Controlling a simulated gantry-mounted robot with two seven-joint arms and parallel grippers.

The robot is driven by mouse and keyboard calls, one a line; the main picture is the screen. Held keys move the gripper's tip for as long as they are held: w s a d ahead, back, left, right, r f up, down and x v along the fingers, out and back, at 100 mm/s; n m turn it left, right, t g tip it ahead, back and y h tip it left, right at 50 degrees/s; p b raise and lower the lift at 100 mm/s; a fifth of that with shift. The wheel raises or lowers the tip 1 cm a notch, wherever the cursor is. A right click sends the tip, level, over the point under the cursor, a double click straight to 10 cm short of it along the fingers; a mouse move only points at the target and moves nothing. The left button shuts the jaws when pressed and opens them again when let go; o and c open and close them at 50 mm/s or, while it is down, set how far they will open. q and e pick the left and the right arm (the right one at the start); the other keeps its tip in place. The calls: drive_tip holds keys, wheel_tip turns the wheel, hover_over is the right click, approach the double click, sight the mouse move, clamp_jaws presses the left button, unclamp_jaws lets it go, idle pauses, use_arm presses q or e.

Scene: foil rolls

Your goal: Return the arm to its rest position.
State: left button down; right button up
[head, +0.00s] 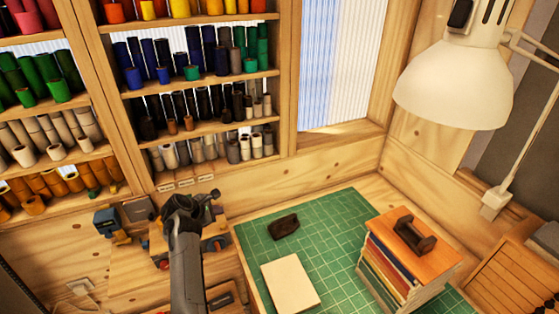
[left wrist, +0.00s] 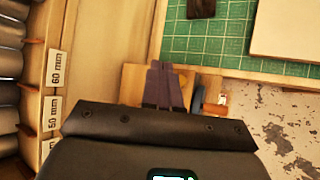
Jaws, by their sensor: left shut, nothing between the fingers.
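My left arm comes up from the bottom of the head view, and its gripper (head: 211,197) is at the left of the green mat, in front of the shelf. In the left wrist view the two fingers (left wrist: 164,82) lie together, shut with nothing between them, over a small wooden piece. My right gripper is in neither view.
A green cutting mat (head: 338,238) carries a dark block (head: 284,226), a pale board (head: 290,282) and a stack of books (head: 387,271) with a dark holder (head: 414,236) on top. Shelves (head: 200,82) of coloured rolls stand behind. A white lamp (head: 455,85) hangs at right.

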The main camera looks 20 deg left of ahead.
use_arm(q)
drive_tip(key=s+a+f+m+g+y+p, duration=0.1)
drive_tip(key=s+m+y, duration=0.1)
drive_tip(key=s+m, duration=0.35)
drive_tip(key=s+a+f+m+g+y+p, duration=0.1)
drive_tip(key=s+m+p, duration=0.15)
drive_tip(key=s, duration=0.65)
drive_tip(key=s+d+m+g+h+p, duration=0.1)
drive_tip(key=s+d+m+g+p, duration=0.1)
drive_tip(key=s+d+m, duration=1.7)
drive_tip(key=s+d+r+g, duration=0.1)
drive_tip(key=s+d, duration=0.4)
drive_tip(key=s, duration=0.3)
drive_tip(key=shift+s+h, duration=0.15)
drive_tip(key=shift+h, duration=0.25)
drive_tip(key=shift+d, duration=0.1)
